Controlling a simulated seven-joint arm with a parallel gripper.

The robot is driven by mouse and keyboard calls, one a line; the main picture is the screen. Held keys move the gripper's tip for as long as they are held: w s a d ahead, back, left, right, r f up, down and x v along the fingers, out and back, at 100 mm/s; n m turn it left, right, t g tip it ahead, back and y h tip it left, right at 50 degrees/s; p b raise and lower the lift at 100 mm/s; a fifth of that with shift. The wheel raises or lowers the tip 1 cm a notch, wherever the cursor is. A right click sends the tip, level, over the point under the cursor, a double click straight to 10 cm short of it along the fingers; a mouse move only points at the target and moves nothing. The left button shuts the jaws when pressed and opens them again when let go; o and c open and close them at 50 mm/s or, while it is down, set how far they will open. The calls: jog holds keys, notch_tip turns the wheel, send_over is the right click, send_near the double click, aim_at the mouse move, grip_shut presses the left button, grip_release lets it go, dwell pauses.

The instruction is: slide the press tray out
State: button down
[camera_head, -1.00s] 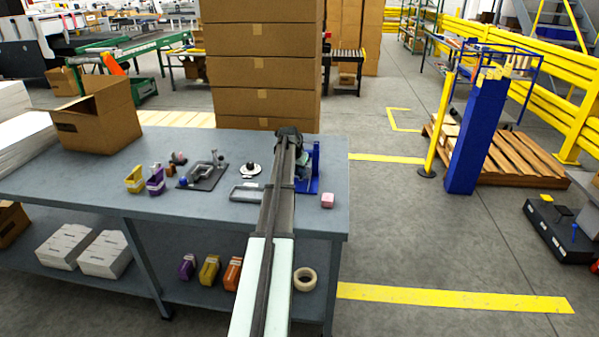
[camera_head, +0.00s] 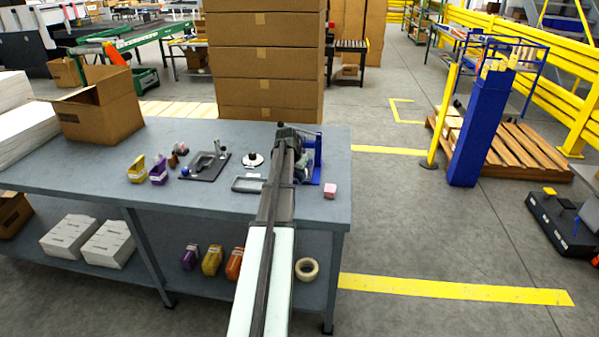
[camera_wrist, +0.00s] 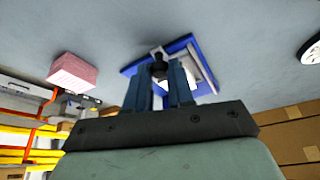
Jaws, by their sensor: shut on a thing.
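The blue press (camera_head: 317,160) stands near the right end of the grey-blue workbench, partly hidden behind my arm in the head view. In the wrist view its blue frame (camera_wrist: 205,52) surrounds a pale plate (camera_wrist: 203,82) that looks like the press tray. A small black knob (camera_wrist: 159,67) shows between my fingertips. My gripper (camera_wrist: 159,77) is shut on this knob, its two fingers one on each side. In the head view my arm hides the fingers and the knob. How far the tray is out cannot be told.
A pink block (camera_head: 330,190) sits right of the press at the bench edge. A grey shallow tray (camera_head: 249,184), a white disc (camera_head: 253,159) and a black toggle-clamp plate (camera_head: 203,166) lie to the left. A cardboard box stack (camera_head: 265,70) stands behind the bench.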

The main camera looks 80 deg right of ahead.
jog(key=shift+a, duration=0.25)
jog(key=c, duration=1.3)
grip_release()
jog(key=o, duration=0.3)
jog(key=shift+r, duration=0.1)
jog(key=v, duration=1.3)
jog(key=shift+a+r, duration=0.1)
jog(key=shift+r, duration=0.2)
